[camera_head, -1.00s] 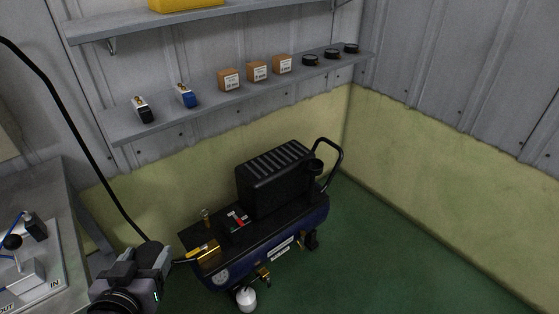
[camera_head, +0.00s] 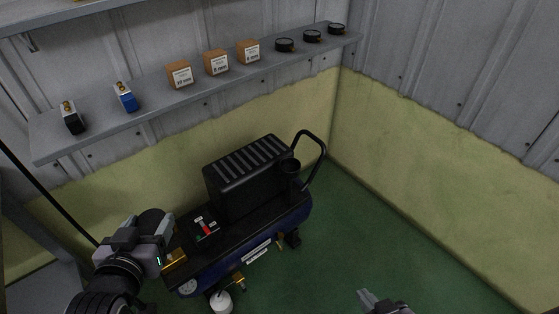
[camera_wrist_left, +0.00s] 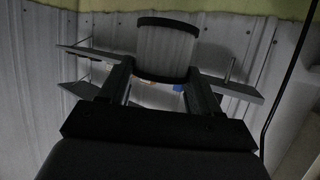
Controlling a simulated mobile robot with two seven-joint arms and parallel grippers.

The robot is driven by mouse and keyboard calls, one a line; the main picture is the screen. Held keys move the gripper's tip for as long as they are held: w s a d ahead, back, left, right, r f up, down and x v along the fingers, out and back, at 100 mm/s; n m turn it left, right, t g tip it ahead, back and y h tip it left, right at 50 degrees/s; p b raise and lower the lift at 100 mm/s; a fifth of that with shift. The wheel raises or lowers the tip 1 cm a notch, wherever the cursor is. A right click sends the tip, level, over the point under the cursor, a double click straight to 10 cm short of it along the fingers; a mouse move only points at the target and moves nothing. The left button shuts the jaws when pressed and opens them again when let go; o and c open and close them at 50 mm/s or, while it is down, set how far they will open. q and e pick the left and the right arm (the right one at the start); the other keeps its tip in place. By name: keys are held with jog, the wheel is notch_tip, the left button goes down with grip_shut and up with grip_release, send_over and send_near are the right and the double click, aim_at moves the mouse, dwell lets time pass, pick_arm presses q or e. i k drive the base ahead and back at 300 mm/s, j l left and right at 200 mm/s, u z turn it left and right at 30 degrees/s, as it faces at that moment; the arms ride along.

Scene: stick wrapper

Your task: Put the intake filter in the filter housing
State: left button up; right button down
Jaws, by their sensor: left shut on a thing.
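My left gripper (camera_head: 160,245) is at the lower left of the head view, left of the compressor. In the left wrist view it is shut on the intake filter (camera_wrist_left: 165,50), a pale cylinder with black end rims, held between the two fingers. In the head view only the filter's dark round end (camera_head: 153,221) shows beyond the gripper. The filter housing (camera_head: 290,168) looks like a black round cup with an open top, at the right end of the compressor's black cover, well right of the left gripper. My right gripper (camera_head: 370,299) shows only partly at the bottom edge.
The blue and black compressor (camera_head: 262,240) stands on the green floor, with a curved black handle (camera_head: 318,146) beside the housing. A grey shelf (camera_head: 150,115) above holds boxes, gauges and small parts. The floor at right is clear.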

aim_at(290, 170)
jog(key=i+l, duration=1.1)
jog(key=l, duration=0.1)
